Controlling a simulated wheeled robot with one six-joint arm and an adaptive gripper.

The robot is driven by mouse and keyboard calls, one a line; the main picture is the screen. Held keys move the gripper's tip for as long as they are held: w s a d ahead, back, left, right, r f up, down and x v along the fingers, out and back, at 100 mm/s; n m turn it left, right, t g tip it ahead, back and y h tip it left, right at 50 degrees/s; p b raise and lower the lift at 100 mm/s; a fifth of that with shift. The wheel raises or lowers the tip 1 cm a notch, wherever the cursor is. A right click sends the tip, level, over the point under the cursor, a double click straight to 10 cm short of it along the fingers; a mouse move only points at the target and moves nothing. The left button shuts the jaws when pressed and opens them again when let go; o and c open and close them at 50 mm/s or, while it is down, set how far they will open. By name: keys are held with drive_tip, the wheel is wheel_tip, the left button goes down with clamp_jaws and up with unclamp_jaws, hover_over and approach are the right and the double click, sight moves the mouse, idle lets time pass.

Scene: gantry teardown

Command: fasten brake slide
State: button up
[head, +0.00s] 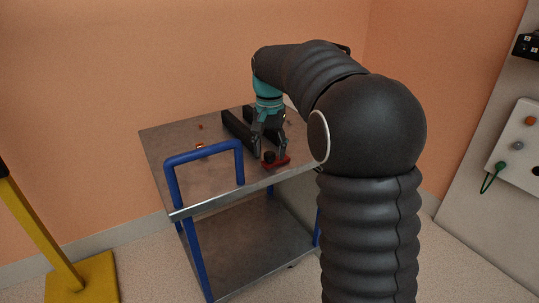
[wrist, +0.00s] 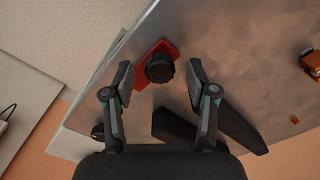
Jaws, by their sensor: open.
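A red plate, which looks like the brake slide (head: 283,161), lies near the front edge of the cart top. It also shows in the wrist view (wrist: 141,81). A round black ribbed knob (wrist: 160,68) sits on it, and the knob shows in the head view too (head: 269,156). My gripper (head: 271,152) is open and points down over it. In the wrist view the fingertips (wrist: 160,76) stand on either side of the knob, with a gap on both sides. Whether the fingertips are level with the knob, I cannot tell.
Dark bars (head: 238,130) lie on the cart top (head: 205,180) beside my gripper. A small orange part (head: 199,147) lies farther left. The blue handle (head: 205,151) rises at the cart's front left. A yellow post (head: 40,230) stands at far left.

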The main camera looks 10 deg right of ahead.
drive_tip(key=shift+f, duration=0.65)
clamp_jaws()
drive_tip(key=shift+w+d+p, duration=0.2)
drive_tip(key=shift+w+d, duration=0.05)
drive_tip(key=shift+d, duration=0.45)
drive_tip(key=shift+w+d+p, duration=0.2)
drive_tip(key=shift+d+p, duration=0.05)
drive_tip(key=shift+d, duration=0.45)
drive_tip(key=shift+w+d+p, duration=0.2)
drive_tip(key=shift+w+d, duration=0.05)
drive_tip(key=shift+d, duration=0.45)
unclamp_jaws()
drive_tip(key=shift+d, duration=0.2)
drive_tip(key=shift+a, duration=0.15)
